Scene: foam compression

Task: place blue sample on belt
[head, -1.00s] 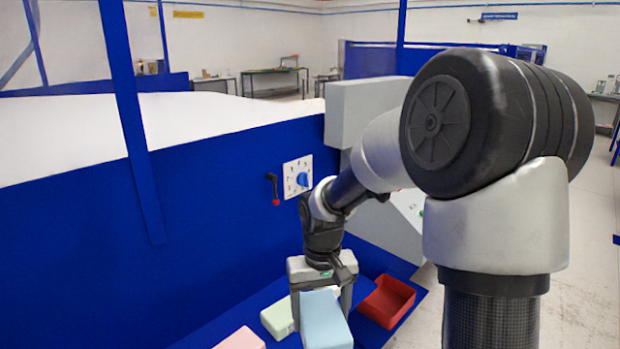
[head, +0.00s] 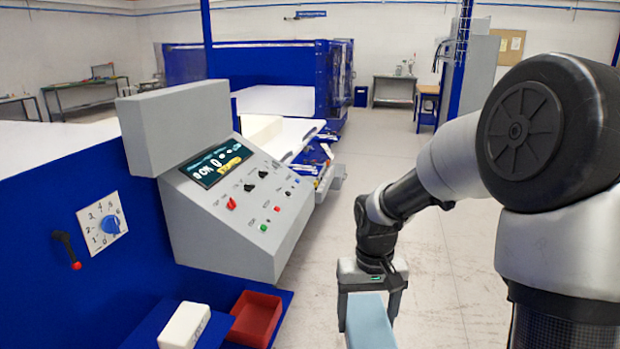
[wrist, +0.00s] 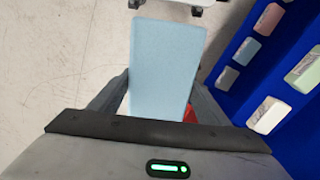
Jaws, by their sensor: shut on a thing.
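The blue sample (head: 370,325) is a light blue foam block. My gripper (head: 369,304) is shut on it and holds it over the open floor, right of the control console. In the wrist view, the blue sample (wrist: 166,65) sits between the fingers of my gripper (wrist: 160,98) and stretches out ahead of them. The lower end of the sample is cut off in the head view. A white belt-like surface (head: 297,138) lies behind the console, with a cream block (head: 257,130) on it. Another wide white surface (head: 62,135) runs behind the blue panel at left.
The grey console (head: 235,205) with screen and buttons stands left of my gripper. A blue ledge (head: 155,322) holds a whitish block (head: 184,326) and a red tray (head: 256,318). In the wrist view, several samples lie on the blue ledge (wrist: 225,95). Floor at right is clear.

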